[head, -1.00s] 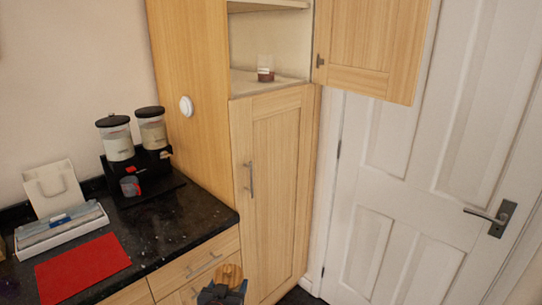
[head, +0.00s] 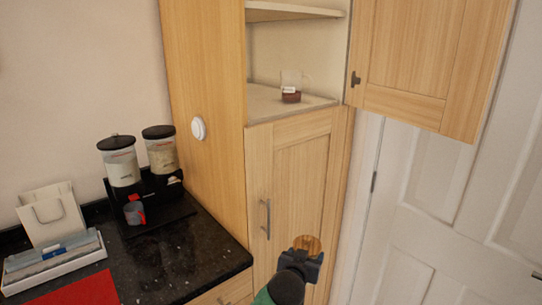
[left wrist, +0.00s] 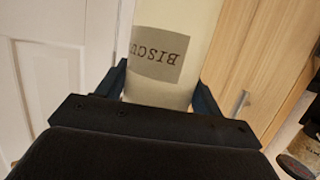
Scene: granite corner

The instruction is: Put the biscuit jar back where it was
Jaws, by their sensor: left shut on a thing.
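The biscuit jar (left wrist: 172,50) fills the middle of the left wrist view, pale with a grey label whose letters read upside down. My left gripper (left wrist: 160,90) is shut on it, one finger on each side. In the head view my left gripper (head: 301,262) is low in front of the tall cupboard's lower door, with the jar's round wooden lid (head: 307,243) just beyond it; the arm hides the rest of the jar. The open cupboard's shelf (head: 265,106) is above and holds a small dark-based clear container (head: 291,88). My right gripper is not in view.
The upper cupboard door (head: 415,60) stands open to the right. A black counter (head: 190,255) at left holds a twin dispenser (head: 140,165), a grey and red mug (head: 134,212), a white bag (head: 52,215) and a red mat (head: 75,290). The shelf has free room left of the small container.

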